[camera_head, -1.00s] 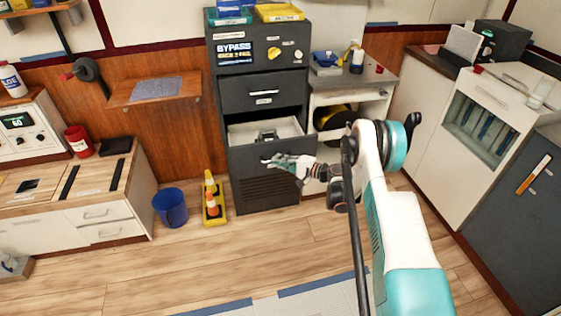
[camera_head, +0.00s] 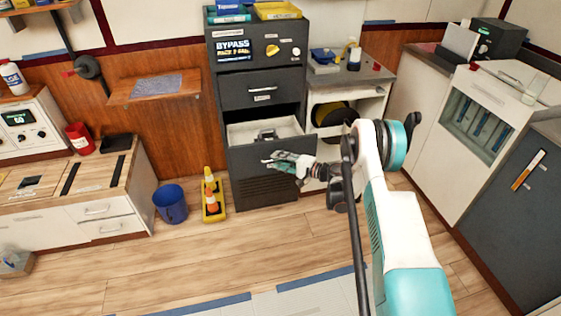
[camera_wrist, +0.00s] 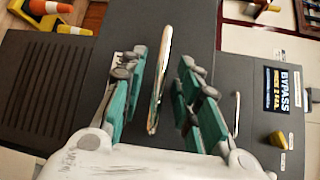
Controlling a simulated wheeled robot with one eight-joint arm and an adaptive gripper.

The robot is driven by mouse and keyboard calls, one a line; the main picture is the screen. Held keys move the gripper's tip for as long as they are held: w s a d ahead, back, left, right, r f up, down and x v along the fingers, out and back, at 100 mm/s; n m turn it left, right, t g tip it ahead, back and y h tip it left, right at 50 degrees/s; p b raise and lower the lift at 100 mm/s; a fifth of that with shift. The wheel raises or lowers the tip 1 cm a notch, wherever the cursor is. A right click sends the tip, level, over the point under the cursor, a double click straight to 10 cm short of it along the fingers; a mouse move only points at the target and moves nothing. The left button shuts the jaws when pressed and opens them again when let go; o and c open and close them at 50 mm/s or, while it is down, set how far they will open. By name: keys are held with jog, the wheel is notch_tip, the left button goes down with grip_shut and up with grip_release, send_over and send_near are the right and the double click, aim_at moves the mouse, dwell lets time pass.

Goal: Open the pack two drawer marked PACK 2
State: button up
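A dark grey cabinet (camera_head: 217,105) holds two stacked drawers. The upper drawer (camera_head: 262,88) is closed. The lower drawer (camera_head: 240,160) is pulled out, with its pale inside and a small grey object (camera_head: 266,135) showing. My gripper (camera_head: 268,160) is at the lower drawer's front. In the wrist view, the drawer's metal bar handle (camera_wrist: 160,80) lies between the green fingers of my gripper (camera_wrist: 168,75). The fingers are apart, with a gap on each side of the bar. The drawer labels are too small to read, so I cannot tell which says PACK 2.
A sign reading BYPASS (camera_head: 234,50) and a yellow knob (camera_head: 296,51) are above the drawers. A yellow stand with cones (camera_head: 213,200) and a blue bucket (camera_head: 170,204) stand left of the cabinet. The wooden floor (camera_head: 200,255) in front is clear.

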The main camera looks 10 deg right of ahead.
jog(key=v, duration=1.2)
jog(key=shift+w, duration=0.1)
jog(key=s+a+r+n+g+h, duration=0.15)
jog(key=a+r, duration=0.25)
jog(key=r, duration=0.6)
jog(key=s+a+r+n+g+h, duration=0.15)
jog(key=a+r, duration=0.25)
jog(key=r, duration=0.7)
jog(key=s+a+r+n+g+h, duration=0.1)
jog(key=s+a+r+n+h, duration=0.15)
jog(key=s+r, duration=0.35)
jog(key=s+a+r+n+h, duration=0.1)
jog(key=s+r, duration=0.2)
jog(key=s, duration=0.4)
jog(key=s+a+r+n+h, duration=0.1)
jog(key=s+a+r, duration=0.15)
jog(key=s, duration=0.45)
jog(key=s+d+f+n+h, duration=0.1)
jog(key=s+d+n+h, duration=0.2)
jog(key=s, duration=1.3)
jog(key=shift+d+h, duration=0.55)
jog(key=shift+d, duration=0.05)
